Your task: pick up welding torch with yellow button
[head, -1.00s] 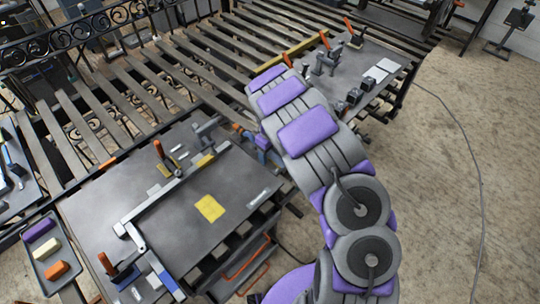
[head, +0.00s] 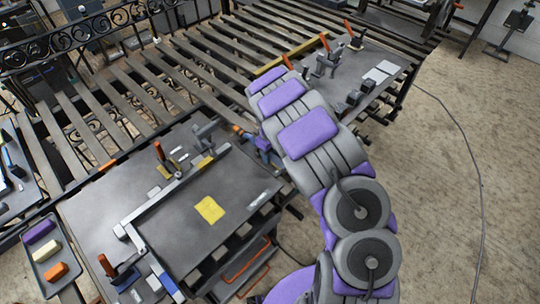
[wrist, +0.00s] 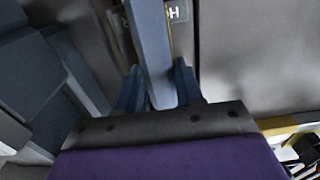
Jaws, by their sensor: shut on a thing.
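In the wrist view my gripper (wrist: 158,84) has its two dark blue fingers shut on a long blue-grey bar (wrist: 149,38). The bar runs up from between the fingers to the top edge. It may be the body of the welding torch, but I cannot tell. A thin yellow strip shows beside it, and no yellow button can be made out for sure. In the head view my arm covers much of the middle, and blue and orange parts (head: 262,143) show at its left side by the table edge. My fingertips cannot be made out there.
A grey worktable (head: 160,230) holds a metal square, clamps with orange handles and a yellow note (head: 209,210). A tray (head: 62,282) with coloured blocks lies at the left. A slatted bench (head: 130,105) stands behind. Open floor (head: 440,190) is at the right.

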